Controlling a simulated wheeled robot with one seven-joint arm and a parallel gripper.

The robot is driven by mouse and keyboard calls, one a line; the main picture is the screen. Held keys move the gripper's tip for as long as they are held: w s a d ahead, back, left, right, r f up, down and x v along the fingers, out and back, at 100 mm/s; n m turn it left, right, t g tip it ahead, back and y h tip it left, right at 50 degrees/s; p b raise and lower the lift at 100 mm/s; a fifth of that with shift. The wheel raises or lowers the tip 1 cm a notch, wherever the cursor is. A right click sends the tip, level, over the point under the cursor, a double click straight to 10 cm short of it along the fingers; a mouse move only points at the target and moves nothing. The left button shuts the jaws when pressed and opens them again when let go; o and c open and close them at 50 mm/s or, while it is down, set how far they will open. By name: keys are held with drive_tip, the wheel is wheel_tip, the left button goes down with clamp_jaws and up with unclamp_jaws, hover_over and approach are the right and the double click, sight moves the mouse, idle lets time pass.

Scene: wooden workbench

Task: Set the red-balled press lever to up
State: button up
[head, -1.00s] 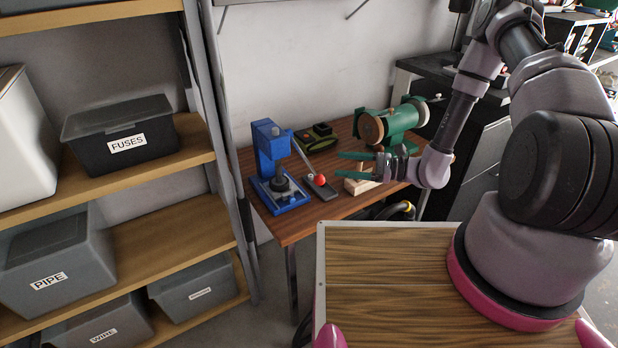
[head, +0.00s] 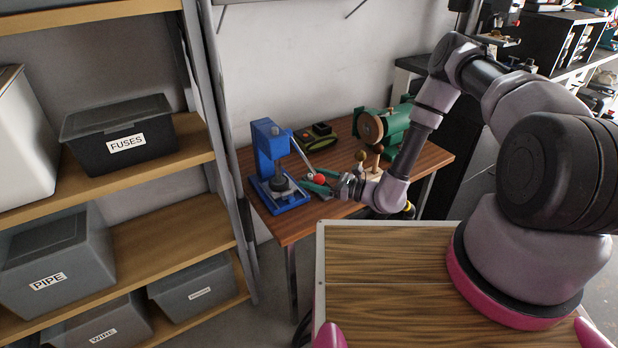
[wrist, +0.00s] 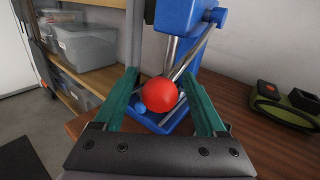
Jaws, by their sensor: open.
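The blue press (head: 270,160) stands on the left part of the wooden workbench. Its grey lever (head: 302,158) slopes down to the right and ends in a red ball (head: 320,179). In the wrist view the red ball (wrist: 160,95) sits between the green fingers of my gripper (wrist: 166,88), with a gap on each side. The lever rod (wrist: 190,62) runs from the ball up and away to the press (wrist: 188,22). My gripper (head: 316,183) is open around the ball in the head view, where its fingers are partly hidden.
A green bench grinder (head: 388,128) stands at the back right of the workbench (head: 300,230). A wooden block with upright knobs (head: 370,165) is just behind my wrist. A black and green device (head: 322,134) lies behind the lever. Shelves with bins (head: 125,140) stand at the left.

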drive_tip(key=shift+w+a, duration=0.25)
drive_tip(key=shift+a, duration=0.35)
clamp_jaws()
drive_tip(key=shift+s, duration=0.1)
idle(1.0)
